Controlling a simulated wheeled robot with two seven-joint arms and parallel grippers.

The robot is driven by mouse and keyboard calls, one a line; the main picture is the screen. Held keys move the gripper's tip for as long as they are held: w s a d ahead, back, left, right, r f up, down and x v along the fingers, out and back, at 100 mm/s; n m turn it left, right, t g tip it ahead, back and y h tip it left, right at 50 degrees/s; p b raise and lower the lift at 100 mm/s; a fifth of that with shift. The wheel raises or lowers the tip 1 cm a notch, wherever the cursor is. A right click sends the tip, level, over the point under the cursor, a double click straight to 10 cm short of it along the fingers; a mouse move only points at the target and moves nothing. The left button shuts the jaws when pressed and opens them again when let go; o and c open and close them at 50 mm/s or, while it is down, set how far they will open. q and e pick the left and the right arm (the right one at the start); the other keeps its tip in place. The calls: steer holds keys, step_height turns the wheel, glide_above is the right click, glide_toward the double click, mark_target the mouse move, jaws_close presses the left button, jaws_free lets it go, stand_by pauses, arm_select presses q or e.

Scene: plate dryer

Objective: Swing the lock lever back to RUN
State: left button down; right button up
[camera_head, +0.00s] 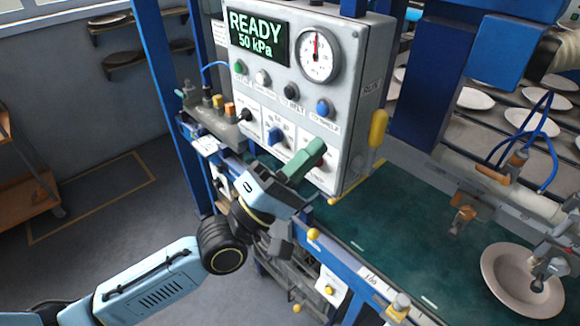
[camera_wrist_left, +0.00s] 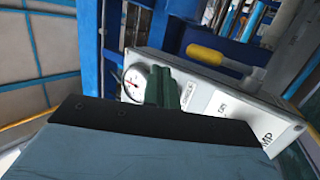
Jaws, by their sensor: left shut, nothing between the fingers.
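The lock lever (camera_head: 378,128) has a yellow grip and stands out from the right side of the grey control box (camera_head: 350,110), below a RUN label (camera_head: 371,86). In the head view its grip is roughly upright. In the left wrist view the yellow grip (camera_wrist_left: 206,54) lies beyond my fingers, to the upper right. My left gripper (camera_head: 316,150) has green fingers, shut and empty, in front of the box's lower front, left of the lever and apart from it. The shut fingers also show in the left wrist view (camera_wrist_left: 160,86). My right gripper is out of view.
The box front carries a READY 50 kPa display (camera_head: 258,43), a gauge (camera_head: 318,55), several buttons and a blue knob (camera_head: 276,136). A blue post (camera_head: 170,90) stands to the left. A green deck (camera_head: 400,220) with a plate (camera_head: 512,282) and suction hardware (camera_head: 463,215) is at right.

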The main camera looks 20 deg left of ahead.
arm_select(q)
steer(key=s+a, duration=0.2)
steer(key=s, duration=0.1)
steer(key=shift+r, duration=0.1)
stand_by(0.3)
